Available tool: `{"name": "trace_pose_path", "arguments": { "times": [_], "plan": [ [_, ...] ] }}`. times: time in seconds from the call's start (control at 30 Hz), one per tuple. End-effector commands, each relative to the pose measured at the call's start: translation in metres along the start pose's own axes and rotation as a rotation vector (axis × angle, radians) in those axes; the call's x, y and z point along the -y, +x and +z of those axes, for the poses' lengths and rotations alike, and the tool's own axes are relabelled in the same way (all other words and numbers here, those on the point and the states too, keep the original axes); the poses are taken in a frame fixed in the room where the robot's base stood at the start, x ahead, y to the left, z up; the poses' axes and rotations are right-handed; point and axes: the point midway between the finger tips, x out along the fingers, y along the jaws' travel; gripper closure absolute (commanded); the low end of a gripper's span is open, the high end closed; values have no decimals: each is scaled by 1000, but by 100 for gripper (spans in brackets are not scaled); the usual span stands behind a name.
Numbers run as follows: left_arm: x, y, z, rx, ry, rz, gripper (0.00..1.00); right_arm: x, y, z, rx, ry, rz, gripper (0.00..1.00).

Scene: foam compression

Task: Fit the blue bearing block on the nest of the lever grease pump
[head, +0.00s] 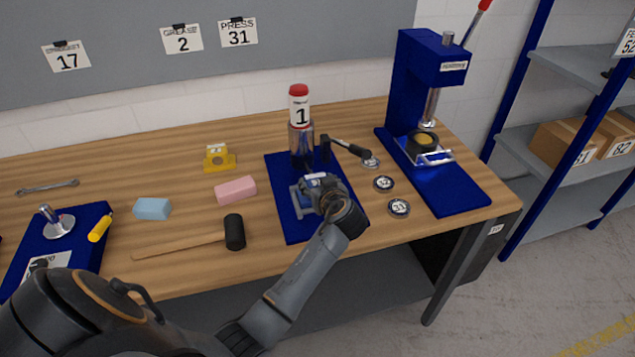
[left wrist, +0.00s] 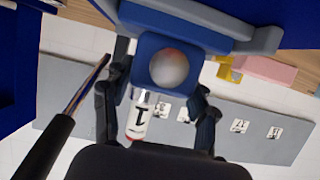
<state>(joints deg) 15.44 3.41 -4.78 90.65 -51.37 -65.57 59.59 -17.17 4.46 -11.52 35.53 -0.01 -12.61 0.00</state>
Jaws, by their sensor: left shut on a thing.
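The lever grease pump stands on a blue base plate (head: 279,174) at the middle of the bench. It has a red-capped cylinder labelled 1 (head: 300,107) and a black-gripped lever (head: 350,149). My left gripper (head: 325,190) is over the front of the base, at the grey nest (head: 296,200). The left wrist view shows its fingers (left wrist: 158,105) shut on the blue bearing block (left wrist: 148,52), which has a round silvery face. Grey and blue parts show right beside the block. The gripper hides most of the block and nest; I cannot tell whether the block is seated. My right gripper is out of view.
A yellow block (head: 219,159), pink foam (head: 236,190), blue foam (head: 152,208) and a mallet (head: 235,232) lie to the left. Several small round discs (head: 399,207) lie to the right. A blue press (head: 410,95) stands at the back right.

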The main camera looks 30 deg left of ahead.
Motion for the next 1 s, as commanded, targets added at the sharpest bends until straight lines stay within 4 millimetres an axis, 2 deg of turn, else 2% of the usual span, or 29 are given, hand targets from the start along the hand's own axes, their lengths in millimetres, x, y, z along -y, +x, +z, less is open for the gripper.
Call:
{"name": "trace_pose_path", "arguments": {
  "times": [0.2,0.23,0.33,0.73,0.87,1.0],
  "plan": [
    [0,2,3,-4,-2,1,99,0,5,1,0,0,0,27],
    [0,1,2,-4,-2,1,38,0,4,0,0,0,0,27],
    [0,1,2,-4,-1,1,18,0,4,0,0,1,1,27],
    [0,-1,5,3,0,0,16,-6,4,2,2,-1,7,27],
    [0,-16,5,3,-2,2,16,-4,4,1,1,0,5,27],
    [0,-46,6,4,-4,3,16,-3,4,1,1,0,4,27]
  ]
}}
